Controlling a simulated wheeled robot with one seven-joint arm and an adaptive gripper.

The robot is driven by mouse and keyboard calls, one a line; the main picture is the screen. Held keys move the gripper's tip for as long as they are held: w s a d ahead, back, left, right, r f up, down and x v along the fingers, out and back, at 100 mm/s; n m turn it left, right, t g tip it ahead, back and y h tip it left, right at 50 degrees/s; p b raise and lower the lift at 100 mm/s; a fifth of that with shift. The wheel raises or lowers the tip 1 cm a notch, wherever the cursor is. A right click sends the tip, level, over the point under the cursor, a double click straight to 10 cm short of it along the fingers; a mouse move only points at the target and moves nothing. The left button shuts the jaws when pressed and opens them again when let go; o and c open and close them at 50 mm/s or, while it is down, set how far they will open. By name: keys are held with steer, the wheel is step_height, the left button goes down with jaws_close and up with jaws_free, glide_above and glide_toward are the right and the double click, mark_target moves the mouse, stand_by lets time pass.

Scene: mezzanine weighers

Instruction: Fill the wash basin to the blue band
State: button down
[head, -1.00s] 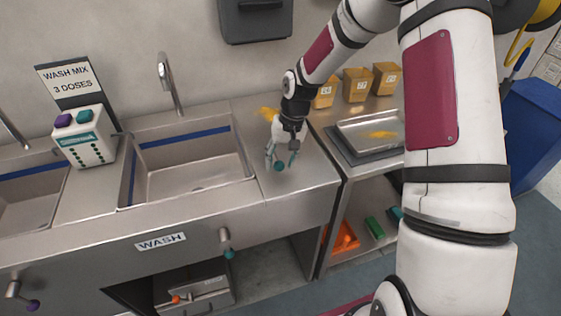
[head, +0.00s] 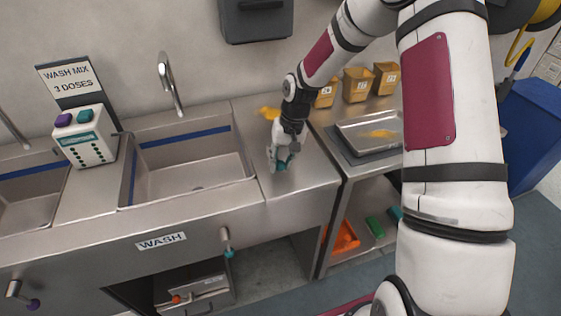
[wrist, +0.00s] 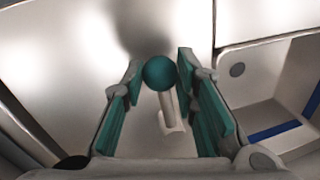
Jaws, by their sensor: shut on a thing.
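The wash basin (head: 190,180) is the sink above the WASH label (head: 161,241) in the head view. A blue band (head: 185,138) runs around its inner walls, and I see no water in it. A tap spout (head: 170,85) stands behind it with no stream visible. My gripper (head: 281,163) is low over the counter right of the basin, shut on a teal ball knob. In the wrist view the teal knob (wrist: 160,73) sits between the fingers, on a pale stalk rising from a small base. The basin's corner and blue band (wrist: 275,130) show at right.
A dispenser (head: 88,140) with purple and teal buttons stands left of the basin, before a WASH MIX 3 DOSES sign (head: 72,82). A teal-ended lever (head: 229,251) hangs on the front panel. A metal tray (head: 370,133) and yellow bins (head: 357,85) stand at right.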

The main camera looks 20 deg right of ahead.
steer(key=d+n, duration=0.2)
steer(key=n, duration=0.1)
steer(key=shift+w+d+g+b, duration=0.2)
steer(key=shift+w+g+b, duration=0.1)
steer(key=shift+w+b, duration=0.1)
steer(key=d+n, duration=0.1)
steer(key=n, duration=0.1)
steer(key=w+d+n+b, duration=0.1)
steer(key=shift+w+d+f+n+g, duration=0.1)
steer(key=shift+d+n+g, duration=0.05)
steer(key=shift+n+g, duration=0.2)
steer(key=w+d+n+b, duration=0.1)
steer(key=w+n+b, duration=0.1)
steer(key=n, duration=0.1)
steer(key=shift+d+n+g+h, duration=0.25)
steer(key=shift+d+h, duration=0.05)
steer(key=shift+d, duration=0.1)
steer(key=shift+w+d+n+b, duration=0.3)
steer(key=shift+w+n+b, duration=0.25)
steer(key=shift+n, duration=0.35)
steer(key=shift+w+d+n+b, duration=0.3)
steer(key=shift+w+n+b, duration=0.25)
steer(key=shift+n, duration=0.35)
steer(key=shift+g+h, duration=0.3)
steer(key=c, duration=1.3)
jaws_free()
